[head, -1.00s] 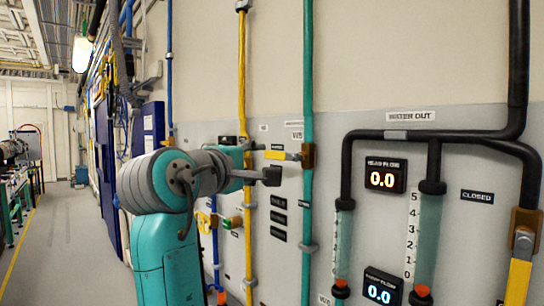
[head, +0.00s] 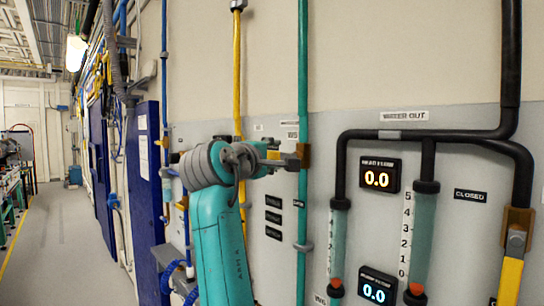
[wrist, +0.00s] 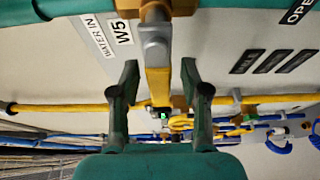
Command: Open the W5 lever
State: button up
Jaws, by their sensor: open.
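The W5 lever (wrist: 158,82) is a yellow handle with a grey hub on a brass valve body (wrist: 183,8), set on a teal pipe (wrist: 228,27). It sticks out square to the pipe. In the head view a bit of the yellow lever (head: 273,155) shows behind my gripper (head: 290,160), left of the brass valve body (head: 304,156). In the wrist view my gripper (wrist: 160,80) is open, one dark finger on each side of the lever. I see a gap on both sides. The "W5 WATER IN" label (wrist: 121,32) is beside the valve.
An OPEN label (wrist: 301,10) and several dark plates (wrist: 268,60) are on the panel. A yellow pipe (head: 238,75) runs left of the teal one. At right are black pipes (head: 430,134), flow displays (head: 380,175) and another yellow lever (head: 511,275). Floor (head: 60,230) is clear at left.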

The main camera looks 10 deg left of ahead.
grip_shut()
